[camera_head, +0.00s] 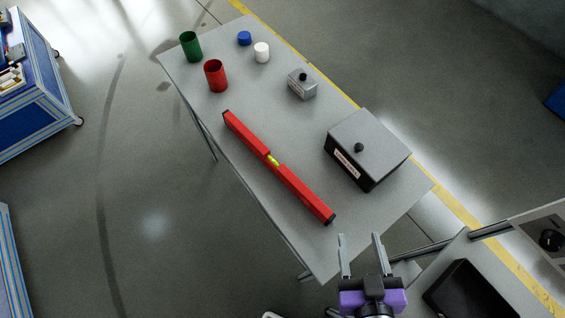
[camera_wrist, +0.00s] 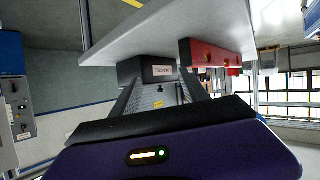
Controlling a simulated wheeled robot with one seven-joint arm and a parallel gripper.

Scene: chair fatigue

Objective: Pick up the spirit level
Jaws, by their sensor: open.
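The spirit level (camera_head: 291,182) is a long red bar with black ends and a yellow-green vial near its middle. It lies diagonally on the grey table (camera_head: 266,119), along its left side. Its near end points toward my gripper (camera_head: 361,240), which is open and empty past the table's near edge. In the wrist view, the open fingers of my gripper (camera_wrist: 158,88) point at the table. The red end of the spirit level (camera_wrist: 215,53) shows beyond the right finger there. The gripper is apart from the level.
A large grey-and-black box (camera_head: 370,145) with a knob stands right of the level. A smaller grey box (camera_head: 302,84), red cup (camera_head: 215,76), green cup (camera_head: 190,46), white cylinder (camera_head: 262,52) and blue cylinder (camera_head: 244,38) stand farther back. A bench with a black box (camera_head: 468,290) is at lower right.

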